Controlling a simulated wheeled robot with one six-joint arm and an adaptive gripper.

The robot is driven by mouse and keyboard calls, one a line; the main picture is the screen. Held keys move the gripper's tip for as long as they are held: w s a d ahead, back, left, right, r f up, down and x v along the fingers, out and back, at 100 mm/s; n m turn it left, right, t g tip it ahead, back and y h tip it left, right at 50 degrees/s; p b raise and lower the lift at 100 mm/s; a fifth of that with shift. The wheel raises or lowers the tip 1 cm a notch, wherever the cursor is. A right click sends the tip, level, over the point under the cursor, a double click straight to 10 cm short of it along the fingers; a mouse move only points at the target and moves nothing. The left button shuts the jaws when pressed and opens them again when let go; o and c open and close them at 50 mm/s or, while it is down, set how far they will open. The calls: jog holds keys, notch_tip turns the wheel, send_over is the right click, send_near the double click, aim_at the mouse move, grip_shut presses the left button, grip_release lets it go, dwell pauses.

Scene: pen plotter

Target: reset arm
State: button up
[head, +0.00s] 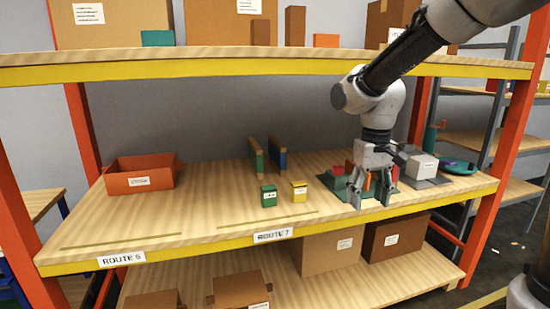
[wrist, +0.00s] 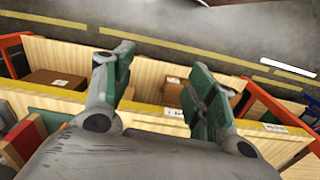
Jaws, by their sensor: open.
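My gripper (head: 371,196) hangs down from the arm over the right part of the middle shelf (head: 220,225), near its front edge. Its fingers are spread and nothing shows between them. In the wrist view my gripper (wrist: 160,80) has its green-padded fingers wide apart, with the shelf's yellow front edge and lower boxes seen beyond. Red and green items (head: 338,183) stand close behind and beside the gripper and are partly hidden by it. I cannot tell whether the fingertips touch the shelf.
An orange bin (head: 140,182) stands at the left. Small green (head: 268,197) and yellow (head: 299,193) boxes stand mid-shelf, before two upright dividers (head: 279,155). A white box on a grey base (head: 422,168) is right of the gripper. The upper shelf (head: 220,66) passes behind my arm.

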jog(key=s+d+r+m+t, duration=0.1)
jog(key=s+d+r+t, duration=0.1)
jog(key=s+d, duration=0.5)
jog(key=s+d+r+m+t, duration=0.1)
jog(key=s+d+r, duration=0.3)
jog(key=s, duration=0.7)
jog(key=d+t, duration=0.1)
jog(key=d, duration=0.1)
jog(key=shift+d+r+t, duration=0.3)
jog(key=shift+d, duration=0.1)
